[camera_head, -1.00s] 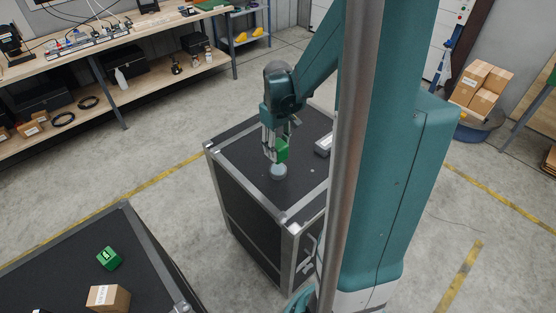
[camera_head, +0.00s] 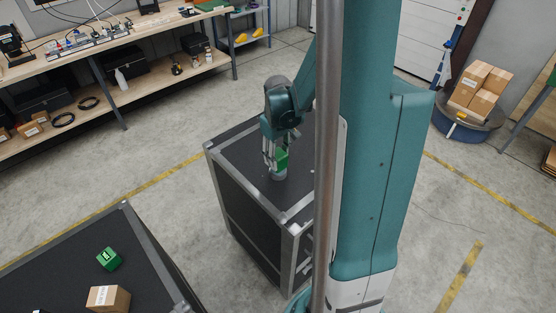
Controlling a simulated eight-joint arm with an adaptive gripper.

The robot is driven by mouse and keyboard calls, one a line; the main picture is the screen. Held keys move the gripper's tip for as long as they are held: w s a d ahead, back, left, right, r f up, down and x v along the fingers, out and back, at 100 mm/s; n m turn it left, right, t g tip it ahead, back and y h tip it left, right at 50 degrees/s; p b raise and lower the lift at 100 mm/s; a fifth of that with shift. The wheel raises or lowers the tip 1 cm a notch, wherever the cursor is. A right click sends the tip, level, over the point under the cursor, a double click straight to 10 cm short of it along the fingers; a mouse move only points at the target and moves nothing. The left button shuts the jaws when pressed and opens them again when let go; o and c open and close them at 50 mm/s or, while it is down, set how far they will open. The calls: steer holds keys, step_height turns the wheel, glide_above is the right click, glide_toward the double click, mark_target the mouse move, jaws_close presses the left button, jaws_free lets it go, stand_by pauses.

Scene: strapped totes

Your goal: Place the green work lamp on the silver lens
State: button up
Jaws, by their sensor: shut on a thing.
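The green work lamp (camera_head: 282,156) is held in my gripper (camera_head: 275,161) over the black-topped case (camera_head: 240,158). My gripper points down and is shut on the lamp. The silver lens (camera_head: 278,175), a small grey round piece, stands on the case top directly below the lamp. The lamp's lower end appears at or just above the lens; I cannot tell whether they touch. The fingers hide part of the lamp.
Another case (camera_head: 70,262) at the lower left carries a green box (camera_head: 109,259) and a cardboard box (camera_head: 108,298). A workbench (camera_head: 120,50) runs along the upper left. My column and arm hide the right side of the middle case.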

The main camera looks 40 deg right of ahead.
mark_target(278, 153)
steer(key=shift+f, duration=0.8)
steer(key=shift+f, duration=0.15)
steer(key=o, duration=1)
steer(key=shift+r, duration=0.3)
steer(key=shift+r, duration=5.85)
steer(key=shift+a+r, duration=0.1)
